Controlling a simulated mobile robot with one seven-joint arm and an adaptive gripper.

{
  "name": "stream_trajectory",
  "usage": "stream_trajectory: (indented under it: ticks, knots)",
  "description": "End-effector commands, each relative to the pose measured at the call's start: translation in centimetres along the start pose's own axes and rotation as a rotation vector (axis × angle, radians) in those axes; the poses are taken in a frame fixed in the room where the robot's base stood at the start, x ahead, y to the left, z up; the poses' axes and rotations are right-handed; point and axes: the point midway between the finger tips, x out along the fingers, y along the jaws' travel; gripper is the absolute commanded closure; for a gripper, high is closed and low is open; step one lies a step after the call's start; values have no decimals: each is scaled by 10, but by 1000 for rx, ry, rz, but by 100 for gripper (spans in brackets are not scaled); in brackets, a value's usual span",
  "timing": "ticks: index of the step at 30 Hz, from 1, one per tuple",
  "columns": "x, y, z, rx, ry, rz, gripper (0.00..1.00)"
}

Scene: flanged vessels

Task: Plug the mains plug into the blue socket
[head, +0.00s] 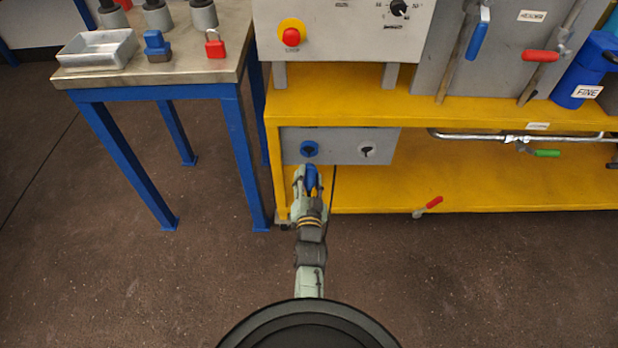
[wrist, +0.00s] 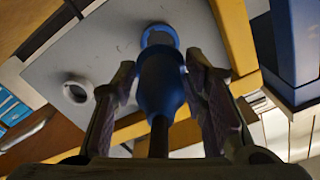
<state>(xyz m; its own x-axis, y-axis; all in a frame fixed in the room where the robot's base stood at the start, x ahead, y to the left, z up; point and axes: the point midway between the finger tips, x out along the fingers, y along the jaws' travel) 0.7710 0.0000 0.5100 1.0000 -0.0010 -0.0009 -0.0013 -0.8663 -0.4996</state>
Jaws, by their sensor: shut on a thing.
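The blue mains plug (head: 311,179) is held in my gripper (head: 309,174). In the wrist view the plug (wrist: 161,85) sits between the two fingers of my gripper (wrist: 160,72), and a dark cable (wrist: 158,137) runs back from it. The blue socket (head: 309,149) is a round ring with a dark centre on a grey panel. In the head view the plug is just below it in the picture, apart from it. In the wrist view the socket (wrist: 159,33) shows directly beyond the plug's front end, which partly covers it. The remaining gap is hard to judge there.
A grey-white socket (head: 367,151) is right of the blue one on the same panel (head: 338,137). The panel hangs under the yellow bench shelf (head: 450,110). A blue-legged table (head: 232,130) stands to the left. A red-handled valve (head: 434,202) is low on the right.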

Motion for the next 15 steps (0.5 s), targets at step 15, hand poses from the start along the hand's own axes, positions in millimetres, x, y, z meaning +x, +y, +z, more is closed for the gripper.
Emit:
stream_trajectory:
  ticks: [15]
  knots:
    - [19, 0, -1, 0, 2, -1, 100]
